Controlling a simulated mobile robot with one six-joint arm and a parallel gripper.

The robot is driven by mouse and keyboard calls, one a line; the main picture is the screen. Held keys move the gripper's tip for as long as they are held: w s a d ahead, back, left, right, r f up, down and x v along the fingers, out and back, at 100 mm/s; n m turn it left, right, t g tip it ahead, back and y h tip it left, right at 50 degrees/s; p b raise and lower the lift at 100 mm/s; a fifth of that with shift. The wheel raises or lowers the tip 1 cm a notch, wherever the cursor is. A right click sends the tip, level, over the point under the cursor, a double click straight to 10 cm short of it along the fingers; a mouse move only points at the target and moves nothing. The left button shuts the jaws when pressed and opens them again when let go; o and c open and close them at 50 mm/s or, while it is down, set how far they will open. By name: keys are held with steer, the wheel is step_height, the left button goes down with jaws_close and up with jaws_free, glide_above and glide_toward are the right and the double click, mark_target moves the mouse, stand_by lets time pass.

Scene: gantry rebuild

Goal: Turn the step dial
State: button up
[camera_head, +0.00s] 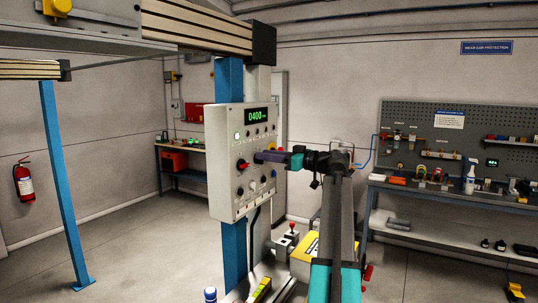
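A light grey control panel (217,183) is mounted on a blue upright, with a green-lit display (257,116) reading about 0400 at its top. Several small knobs and buttons cover its face, including a red knob (242,165) at the left. Their labels are too small to read, so I cannot tell for sure which is the step dial. My gripper (262,157) points left at the middle of the panel, its fingertips at or very close to the face. It hides part of the controls there. I cannot tell whether it is open, or whether it touches a knob.
The blue upright (233,255) continues below the panel. A yellow box (303,248) stands low beside my arm. A workbench (450,195) with a pegboard is at the right, and a smaller bench (178,150) is behind the panel. The floor at left is clear.

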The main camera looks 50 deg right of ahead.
jaws_close()
steer(key=shift+r, duration=0.1)
steer(key=shift+d+m+b, duration=0.1)
steer(key=shift+m+b, duration=0.4)
steer(key=m+b, duration=0.1)
steer(key=m, duration=0.4)
steer(key=d+f+m+b, duration=0.1)
steer(key=m, duration=0.5)
steer(key=m+b, duration=0.1)
steer(key=m, duration=0.5)
steer(key=shift+w+d+f, duration=0.15)
steer(key=shift+d+f, duration=0.15)
steer(key=shift+f, duration=0.1)
